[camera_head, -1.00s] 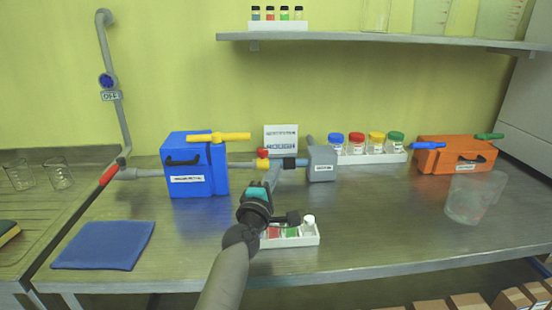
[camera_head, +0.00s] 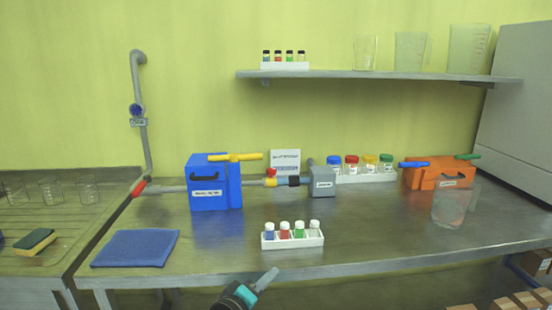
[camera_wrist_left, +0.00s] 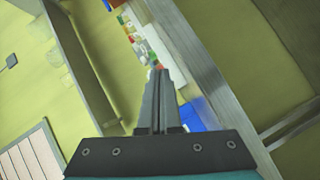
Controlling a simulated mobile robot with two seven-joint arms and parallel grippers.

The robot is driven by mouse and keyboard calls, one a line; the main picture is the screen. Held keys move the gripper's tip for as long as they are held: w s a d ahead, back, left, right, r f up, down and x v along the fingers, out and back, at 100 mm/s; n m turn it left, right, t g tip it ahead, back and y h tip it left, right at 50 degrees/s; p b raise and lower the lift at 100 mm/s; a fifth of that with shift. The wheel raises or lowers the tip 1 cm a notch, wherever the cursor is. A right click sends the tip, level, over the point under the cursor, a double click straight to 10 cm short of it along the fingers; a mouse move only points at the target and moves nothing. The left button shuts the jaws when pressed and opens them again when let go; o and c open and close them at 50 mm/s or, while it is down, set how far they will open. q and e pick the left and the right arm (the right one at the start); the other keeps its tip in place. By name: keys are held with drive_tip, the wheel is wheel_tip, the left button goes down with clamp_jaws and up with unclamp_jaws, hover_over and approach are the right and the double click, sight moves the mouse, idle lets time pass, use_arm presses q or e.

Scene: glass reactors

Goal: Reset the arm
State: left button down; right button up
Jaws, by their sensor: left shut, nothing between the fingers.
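My left gripper (camera_head: 266,279) is low in the head view, in front of the bench's front edge, with only its wrist and fingers showing. Its fingers are shut together with nothing between them, and it touches nothing that I can see. In the left wrist view the shut fingers (camera_wrist_left: 160,85) point toward the bench, which appears tilted. My right gripper is in neither view.
The bench (camera_head: 370,240) holds a blue box (camera_head: 212,187) with a yellow handle, a grey box (camera_head: 322,182), an orange box (camera_head: 432,177), a clear beaker (camera_head: 452,207), a white rack (camera_head: 292,242) of small bottles and a blue cloth (camera_head: 135,248).

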use_arm(q)
drive_tip(key=s+a+f+m+g+y, duration=0.25)
drive_tip(key=s+a+f, duration=0.2)
drive_tip(key=s, duration=0.65)
drive_tip(key=s+a+f+m+g+y, duration=0.25)
drive_tip(key=s+a+m+g, duration=0.2)
drive_tip(key=s, duration=0.65)
drive_tip(key=s+a+f+m+g+y, duration=0.2)
drive_tip(key=s+a+f+m+g, duration=0.3)
drive_tip(key=s, duration=0.6)
wheel_tip(320, 180, down, 22)
drive_tip(key=s+n, duration=0.2)
drive_tip(key=s+a+f, duration=0.3)
drive_tip(key=s+f, duration=0.9)
drive_tip(key=s, duration=0.3)
drive_tip(key=shift+f+g+y, duration=0.3)
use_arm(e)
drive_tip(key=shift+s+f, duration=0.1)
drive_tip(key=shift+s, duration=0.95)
use_arm(q)
drive_tip(key=shift+s+a, duration=0.1)
drive_tip(key=shift+a, duration=0.15)
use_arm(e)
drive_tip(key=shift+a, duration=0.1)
